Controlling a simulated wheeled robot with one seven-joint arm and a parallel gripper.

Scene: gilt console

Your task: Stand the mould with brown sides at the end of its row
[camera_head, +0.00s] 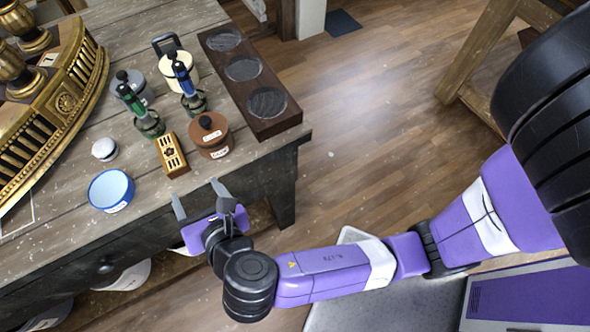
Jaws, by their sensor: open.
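A round brown-sided pot (209,141) with a black knob and white labels stands upright near the table's right edge. It is the brown-sided round piece I see; whether it is the mould is not certain. A cream round piece (178,72) with a dark handle and a grey one (132,92) stand farther back, partly hidden by the tools. A long dark-brown holder (282,124) with three round, dark, empty-looking recesses lies along the right edge. My gripper (198,196) is open and empty at the table's front edge, nearer than the brown pot and apart from it.
A green-handled tool (135,103) and a blue-handled tool (185,82) stand upright mid-table. A slotted wooden block (172,155), a blue bowl (111,190) and a small white-topped piece (104,149) are near the front. Gilt carved woodwork (66,98) fills the left.

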